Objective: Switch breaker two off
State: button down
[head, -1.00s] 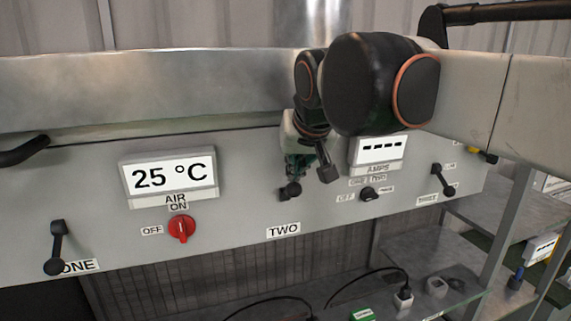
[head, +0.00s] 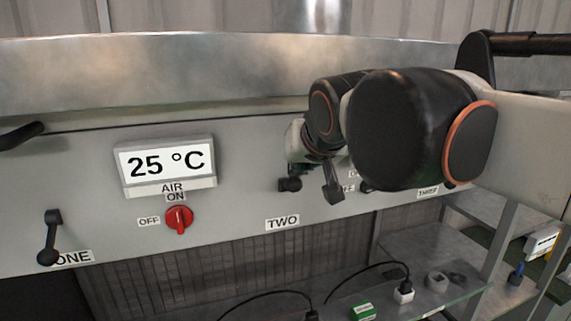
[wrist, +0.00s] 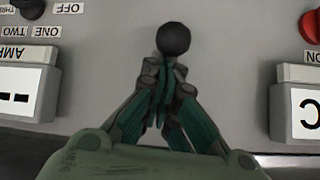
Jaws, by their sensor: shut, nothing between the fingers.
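Breaker two's black round knob (head: 290,184) is on the grey panel above the TWO label (head: 282,222). In the wrist view the knob (wrist: 173,39) is just beyond my fingertips. My gripper (wrist: 165,78) is shut and empty, its dark and green fingers together beside the knob. I cannot tell whether they touch it. In the head view my arm hides much of the gripper, which is close above the knob. Breaker two's lever is mostly hidden, so its angle is unclear.
Breaker one's lever (head: 51,236) hangs down at the left. A red air switch (head: 179,219) is under the temperature display (head: 166,162), which reads 25 °C. The amps display (wrist: 22,92) is on the other side. A shelf (head: 440,280) with cables is below the panel.

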aim_at(300, 183)
jog(key=f+t+b, duration=0.1)
jog(key=s+f+t+b, duration=0.2)
jog(key=shift+s+d+t+y, duration=0.25)
jog(key=shift+d+t+y, duration=0.05)
jog(key=shift+d+y, duration=0.1)
jog(key=shift+s+d+f+b, duration=0.1)
jog(key=shift+s+f+b, duration=0.1)
jog(key=shift+f+b, duration=0.5)
jog(key=shift+s+f+b, duration=0.2)
jog(key=shift+f+b, duration=0.05)
jog(key=shift+f, duration=0.9)
jog(key=shift+s+d+f+b, duration=0.1)
jog(key=shift+s+f+b, duration=0.1)
jog(key=shift+f+b, duration=0.5)
jog(key=shift+f, duration=0.25)
jog(key=shift+f, duration=0.1)
